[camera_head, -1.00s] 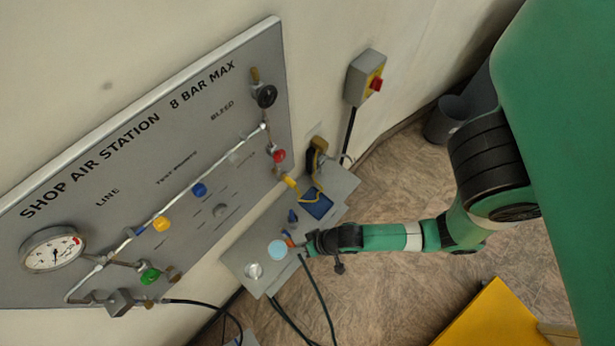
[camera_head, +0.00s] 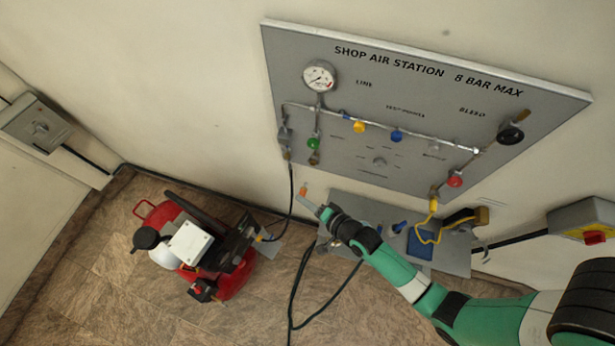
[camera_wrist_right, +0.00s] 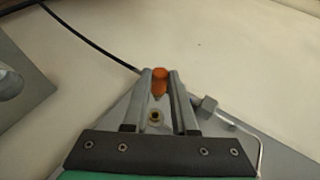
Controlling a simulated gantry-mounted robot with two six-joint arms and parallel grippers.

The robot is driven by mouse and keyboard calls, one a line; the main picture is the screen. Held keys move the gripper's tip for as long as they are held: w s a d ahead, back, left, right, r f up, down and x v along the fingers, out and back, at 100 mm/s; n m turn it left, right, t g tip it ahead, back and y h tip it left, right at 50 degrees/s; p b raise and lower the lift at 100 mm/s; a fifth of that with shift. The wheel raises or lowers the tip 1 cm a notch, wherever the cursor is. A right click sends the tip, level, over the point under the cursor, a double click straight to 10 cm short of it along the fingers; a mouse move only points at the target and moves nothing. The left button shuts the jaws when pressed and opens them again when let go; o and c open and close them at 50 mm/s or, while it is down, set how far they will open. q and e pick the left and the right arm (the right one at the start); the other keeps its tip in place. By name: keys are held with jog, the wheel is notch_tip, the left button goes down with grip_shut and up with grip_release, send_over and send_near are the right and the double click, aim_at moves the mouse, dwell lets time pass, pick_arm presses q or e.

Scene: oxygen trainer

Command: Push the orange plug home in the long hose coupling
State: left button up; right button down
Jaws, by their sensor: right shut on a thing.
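The orange plug (camera_head: 303,190) is at the tip of my right gripper (camera_head: 309,201), near the left end of the grey shelf. In the right wrist view the orange plug (camera_wrist_right: 161,80) sits between the two fingers of my right gripper (camera_wrist_right: 159,82), which is shut on it. A black hose (camera_head: 291,190) hangs from the lower left of the panel and runs toward the red machine. Another dark hose (camera_head: 296,290) loops down to the floor. I cannot make out which end is the long hose coupling. My left gripper is not in view.
The air station panel (camera_head: 290,60) is on the wall above, with a gauge (camera_head: 318,76) and coloured knobs. The grey shelf (camera_head: 458,262) carries a blue mat (camera_head: 420,246) and a yellow cord (camera_head: 433,222). A red machine (camera_head: 238,282) stands on the floor at left.

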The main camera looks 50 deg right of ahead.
dwell(0.3)
jog(key=d+b, duration=0.1)
jog(key=w+d+b, duration=0.1)
jog(key=d, duration=0.1)
jog(key=w+d+b, duration=0.1)
jog(key=d, duration=0.1)
jog(key=shift+w+d+b, duration=0.2)
jog(key=shift+b, duration=0.15)
jog(key=shift+p, duration=0.3)
dwell(1.1)
jog(key=shift+w+d+b, duration=0.3)
jog(key=shift+d+b, duration=0.1)
jog(key=shift+d, duration=0.25)
jog(key=shift+w+d+b, duration=0.25)
jog(key=shift+d+b, duration=0.1)
jog(key=shift+d, duration=0.3)
dwell(0.5)
jog(key=c, duration=0.6)
grip_release()
